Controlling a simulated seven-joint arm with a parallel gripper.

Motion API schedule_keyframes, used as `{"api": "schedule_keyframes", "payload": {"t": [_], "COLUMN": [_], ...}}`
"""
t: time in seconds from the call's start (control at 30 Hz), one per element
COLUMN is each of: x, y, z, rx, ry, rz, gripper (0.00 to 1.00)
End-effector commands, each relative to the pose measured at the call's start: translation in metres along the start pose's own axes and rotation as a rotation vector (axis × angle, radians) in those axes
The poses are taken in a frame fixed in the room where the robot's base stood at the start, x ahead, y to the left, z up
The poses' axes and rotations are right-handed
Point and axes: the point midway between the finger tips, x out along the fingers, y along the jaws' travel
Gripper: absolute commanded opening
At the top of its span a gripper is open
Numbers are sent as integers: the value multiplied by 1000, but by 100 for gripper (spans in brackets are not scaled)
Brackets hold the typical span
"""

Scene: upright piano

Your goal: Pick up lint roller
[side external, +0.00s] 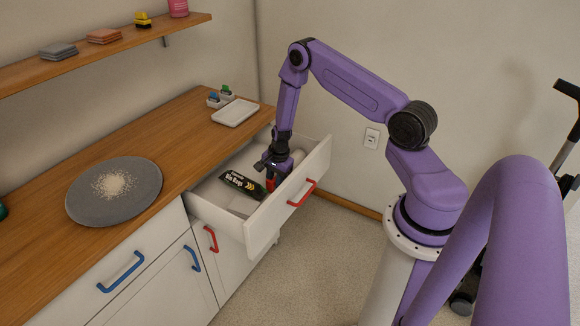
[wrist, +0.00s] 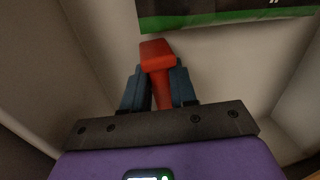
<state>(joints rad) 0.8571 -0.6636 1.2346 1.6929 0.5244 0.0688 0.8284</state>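The lint roller's red handle (side external: 270,184) shows low in the open drawer (side external: 262,222), under my gripper (side external: 272,172). In the wrist view the red handle (wrist: 160,70) stands between the two dark blue-grey fingers of my gripper (wrist: 160,88). Both fingers lie against its sides, so the gripper looks shut on it. A pale rounded shape beside the gripper in the side view may be the roll; the gripper partly hides it. I cannot tell whether the roller touches the drawer floor.
A dark green and black package (side external: 242,184) lies in the drawer just left of my gripper. The drawer's walls stand close around. On the wooden counter (side external: 150,140) are a grey round plate (side external: 88,205) and a white tray (side external: 236,113). A shelf (side external: 120,52) hangs above.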

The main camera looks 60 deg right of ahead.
Motion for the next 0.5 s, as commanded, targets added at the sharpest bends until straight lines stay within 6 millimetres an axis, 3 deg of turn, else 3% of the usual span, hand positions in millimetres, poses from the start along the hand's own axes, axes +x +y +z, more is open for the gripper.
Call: {"api": "schedule_keyframes", "payload": {"t": [0.5], "x": [-8], "y": [-2], "z": [0], "rx": [-2], "ry": [0], "rz": [-1], "gripper": [0]}}
